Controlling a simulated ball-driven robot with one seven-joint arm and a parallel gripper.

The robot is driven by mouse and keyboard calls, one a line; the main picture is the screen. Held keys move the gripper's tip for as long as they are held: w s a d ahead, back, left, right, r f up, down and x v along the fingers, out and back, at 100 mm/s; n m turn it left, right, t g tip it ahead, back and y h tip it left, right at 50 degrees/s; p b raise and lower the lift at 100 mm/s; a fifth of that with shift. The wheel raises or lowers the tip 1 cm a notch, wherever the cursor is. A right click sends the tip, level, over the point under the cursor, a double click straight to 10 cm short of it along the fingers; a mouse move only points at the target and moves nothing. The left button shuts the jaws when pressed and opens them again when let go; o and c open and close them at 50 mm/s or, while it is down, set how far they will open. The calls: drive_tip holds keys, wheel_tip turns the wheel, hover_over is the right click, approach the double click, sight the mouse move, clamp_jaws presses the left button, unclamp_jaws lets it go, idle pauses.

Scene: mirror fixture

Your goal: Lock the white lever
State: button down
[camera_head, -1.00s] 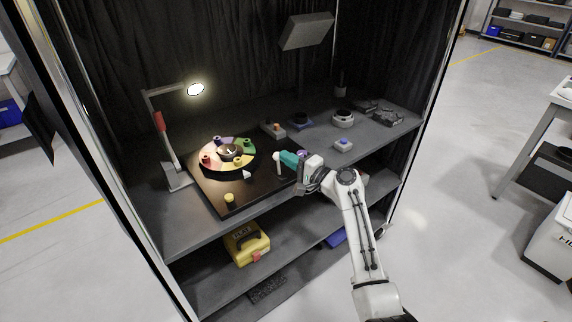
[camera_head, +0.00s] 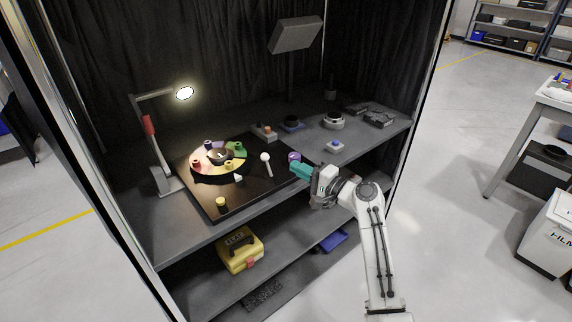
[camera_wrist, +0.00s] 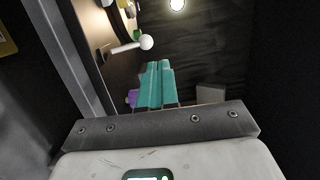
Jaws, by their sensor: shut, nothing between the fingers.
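The white lever (camera_head: 268,168) has a round ball on its end and stands at the right part of the dark board (camera_head: 250,198). It leans slightly, ball up, in the head view. In the wrist view the white lever (camera_wrist: 127,47) shows at the upper left, with its ball pointing right. My gripper (camera_head: 293,168) has teal fingers and is to the right of the lever, apart from it, near the shelf's front edge. In the wrist view my gripper (camera_wrist: 158,66) has its fingers shut together and empty.
A purple ring-shaped part (camera_head: 294,156) is close behind my fingers. A coloured disc with several knobs (camera_head: 208,170) lies left of the lever. A lamp (camera_head: 168,183) stands at the left. A white-blue block (camera_head: 334,146) lies on the shelf to the right.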

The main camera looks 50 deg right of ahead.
drive_tip(key=shift+s, duration=1.3)
